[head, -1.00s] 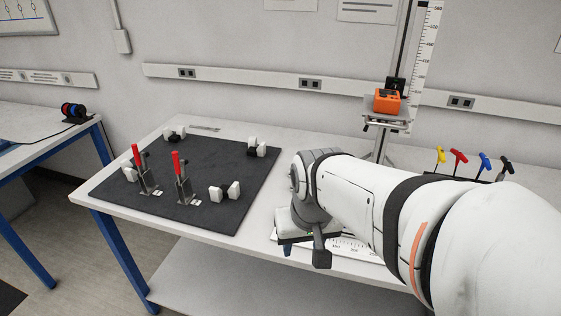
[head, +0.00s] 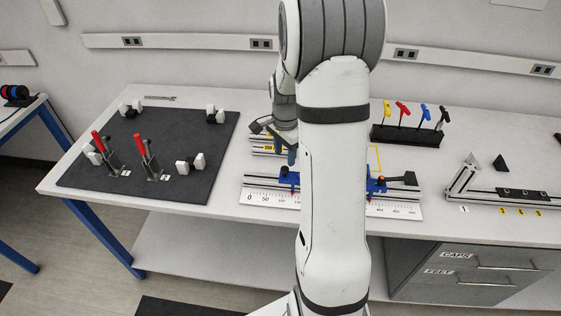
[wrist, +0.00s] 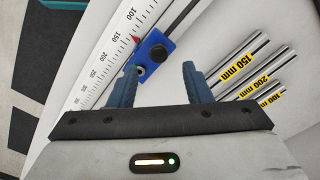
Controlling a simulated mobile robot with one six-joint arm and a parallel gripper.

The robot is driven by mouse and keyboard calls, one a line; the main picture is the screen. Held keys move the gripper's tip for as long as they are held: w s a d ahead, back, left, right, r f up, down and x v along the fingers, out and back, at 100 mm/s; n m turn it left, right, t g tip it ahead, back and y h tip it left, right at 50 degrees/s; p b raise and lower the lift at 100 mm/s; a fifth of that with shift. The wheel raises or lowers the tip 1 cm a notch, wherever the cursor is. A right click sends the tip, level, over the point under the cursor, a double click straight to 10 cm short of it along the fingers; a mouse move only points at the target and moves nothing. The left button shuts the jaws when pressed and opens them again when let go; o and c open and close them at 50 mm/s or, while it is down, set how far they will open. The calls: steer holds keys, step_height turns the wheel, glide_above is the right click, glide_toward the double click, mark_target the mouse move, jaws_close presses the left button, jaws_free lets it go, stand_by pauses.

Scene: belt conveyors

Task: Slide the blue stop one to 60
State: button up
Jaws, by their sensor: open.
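A blue stop (head: 288,178) with a red pointer sits on the rail behind the white scale (head: 262,198). In the wrist view the blue stop (wrist: 157,48) has a black knob, and its red pointer is between 100 and 150, nearer 150. A second blue piece (head: 376,185) is farther right on the rail, partly behind my arm. My gripper (head: 290,155) is above the bench just behind the rail, partly hidden by my arm. In the wrist view my gripper (wrist: 160,68) is open and empty, its fingers apart, with the stop just beyond the fingertips.
Metal bars (wrist: 240,75) labelled 150, 200 and 100 mm lie beside the rail. A black mat (head: 190,125) with red-handled clamps is at left. A black holder (head: 405,137) with coloured-handled tools is behind right. An angled rail fixture (head: 500,193) is at far right.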

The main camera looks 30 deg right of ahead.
mark_target(285, 167)
step_height(285, 167, down, 5)
steer(key=shift+f+p, duration=0.1)
steer(key=shift+p, duration=0.3)
jaws_close()
stand_by(0.4)
